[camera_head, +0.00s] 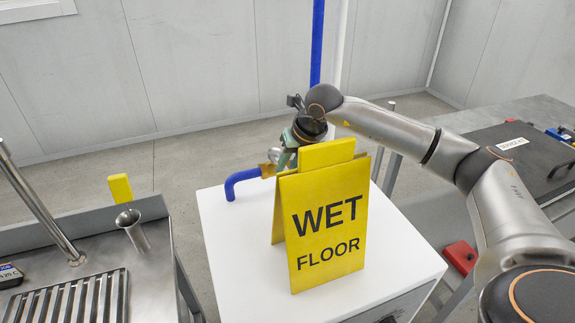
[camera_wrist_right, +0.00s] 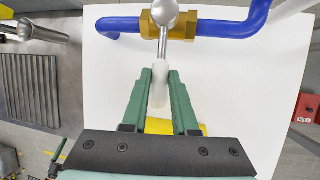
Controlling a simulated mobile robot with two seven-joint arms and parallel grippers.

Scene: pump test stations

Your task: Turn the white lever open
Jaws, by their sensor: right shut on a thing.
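In the right wrist view, the white lever (camera_wrist_right: 160,88) has a white grip on a metal stem, which runs up to a round metal knob on the brass valve (camera_wrist_right: 182,30). The green fingers of my right gripper (camera_wrist_right: 161,77) are shut on the white grip, one on each side. A blue pipe (camera_wrist_right: 238,28) runs into the valve. The blue pipe also shows there (camera_head: 235,182).
A yellow "WET FLOOR" sign (camera_head: 325,225) stands on the white box top (camera_head: 225,245), close in front of my right gripper. A steel drain counter (camera_head: 150,265) is at left. At right are a dark case (camera_head: 495,150) and a red block (camera_head: 461,257).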

